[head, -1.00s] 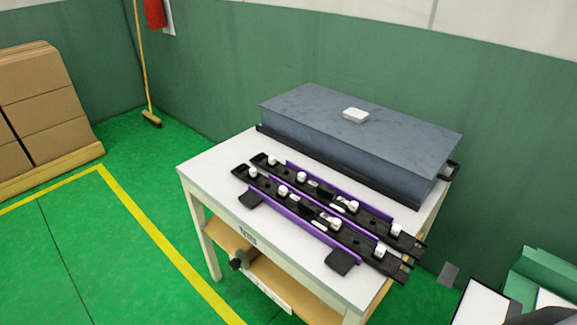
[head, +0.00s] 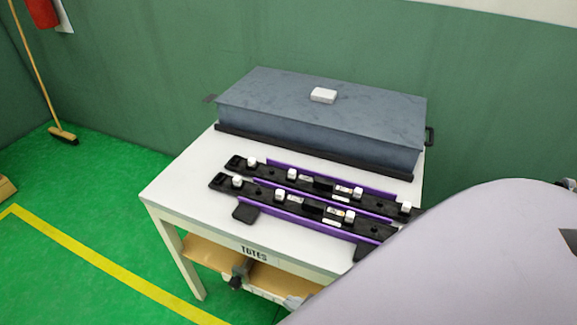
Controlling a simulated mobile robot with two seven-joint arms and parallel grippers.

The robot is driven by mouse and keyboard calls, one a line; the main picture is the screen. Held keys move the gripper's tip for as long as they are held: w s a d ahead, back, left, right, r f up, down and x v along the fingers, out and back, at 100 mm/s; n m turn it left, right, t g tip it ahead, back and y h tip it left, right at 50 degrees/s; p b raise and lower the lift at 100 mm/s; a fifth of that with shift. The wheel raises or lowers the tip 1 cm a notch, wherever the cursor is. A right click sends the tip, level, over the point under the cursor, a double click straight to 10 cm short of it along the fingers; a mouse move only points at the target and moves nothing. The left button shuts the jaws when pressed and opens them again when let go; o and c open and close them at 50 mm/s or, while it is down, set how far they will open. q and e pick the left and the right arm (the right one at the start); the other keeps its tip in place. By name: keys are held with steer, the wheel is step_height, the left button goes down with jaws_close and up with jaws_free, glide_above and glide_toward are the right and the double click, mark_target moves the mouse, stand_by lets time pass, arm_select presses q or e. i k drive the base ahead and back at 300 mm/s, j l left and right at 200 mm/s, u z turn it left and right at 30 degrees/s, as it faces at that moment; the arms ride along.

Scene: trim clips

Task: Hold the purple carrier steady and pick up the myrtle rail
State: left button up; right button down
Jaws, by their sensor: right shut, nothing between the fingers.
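The purple carrier (head: 272,211) lies on the white table, its purple walls running along two long black rails. The back rail (head: 324,184) and the front rail (head: 277,199) lie side by side in it, with white clips and small labelled parts on top. I cannot tell by colour which rail is myrtle. A black foot (head: 245,213) of the carrier sticks out at the front left. My right arm (head: 470,260) fills the lower right, close to the camera, and covers the rails' right ends. My right gripper is shut and empty; its fingertips are hard to make out. My left gripper is not seen.
A big grey-blue lidded box (head: 320,120) with a white block (head: 323,95) on top stands behind the rails. The white table (head: 180,185) is bare at its left end. A broom (head: 62,133) leans by the green wall.

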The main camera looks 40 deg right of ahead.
mark_target(305, 207)
steer(key=i+j, duration=0.65)
steer(key=i+j+z, duration=0.5)
steer(key=k+z, duration=0.1)
steer(key=z, duration=1.2)
steer(key=k+j, duration=0.05)
